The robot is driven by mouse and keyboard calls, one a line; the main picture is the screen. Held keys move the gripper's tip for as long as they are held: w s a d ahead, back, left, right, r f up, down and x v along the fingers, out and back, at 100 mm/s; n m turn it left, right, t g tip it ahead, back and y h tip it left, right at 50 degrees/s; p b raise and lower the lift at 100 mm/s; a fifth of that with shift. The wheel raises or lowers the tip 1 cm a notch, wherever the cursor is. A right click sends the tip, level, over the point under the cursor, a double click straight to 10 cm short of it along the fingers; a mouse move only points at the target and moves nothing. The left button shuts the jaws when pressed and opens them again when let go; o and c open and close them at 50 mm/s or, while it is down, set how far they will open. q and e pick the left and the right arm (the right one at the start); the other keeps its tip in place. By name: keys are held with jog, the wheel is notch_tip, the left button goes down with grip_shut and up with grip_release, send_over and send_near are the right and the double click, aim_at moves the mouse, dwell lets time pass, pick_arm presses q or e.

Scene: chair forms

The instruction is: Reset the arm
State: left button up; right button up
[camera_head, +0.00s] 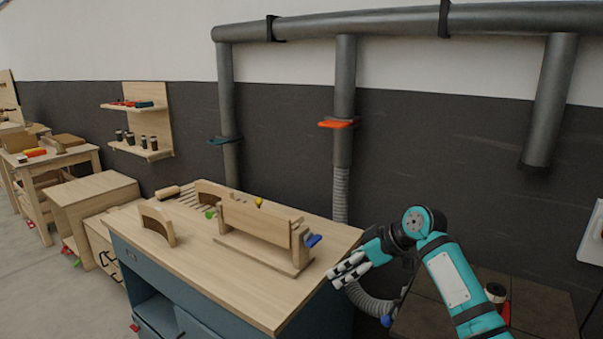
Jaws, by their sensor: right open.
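My right arm comes in from the lower right in the head view, teal with black joints. Its gripper (347,271) points left, beside the right edge of the workbench (185,262). The gripper is open, and I see nothing between its fingers. My left gripper is not in view.
The workbench carries a wooden jig (258,232) with a blue knob, and a curved wooden form (157,223). A grey duct (345,100) with an orange gate (337,124) runs down the wall behind. A ribbed hose (372,304) lies below my gripper. Open floor (60,300) is at left.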

jog(key=s+f+m+h, duration=0.3)
jog(key=s+f, duration=1.6)
jog(key=f, duration=0.2)
jog(key=s+d+f+m+g+h, duration=0.1)
jog(key=s+d+m+h, duration=0.3)
jog(key=s, duration=0.8)
jog(key=s+d+f+m, duration=0.15)
jog(key=s+d, duration=0.35)
jog(key=s, duration=0.7)
notch_tip(320, 180, down, 25)
jog(key=s+g, duration=0.1)
jog(key=g, duration=0.1)
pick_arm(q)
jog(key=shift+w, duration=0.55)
pick_arm(e)
jog(key=s+d+f, duration=0.1)
jog(key=s+f, duration=0.7)
jog(key=s+d+f, duration=0.2)
jog(key=s+f, duration=0.6)
jog(key=s, duration=0.1)
jog(key=shift+d+f+g, duration=0.25)
jog(key=shift+g, duration=0.15)
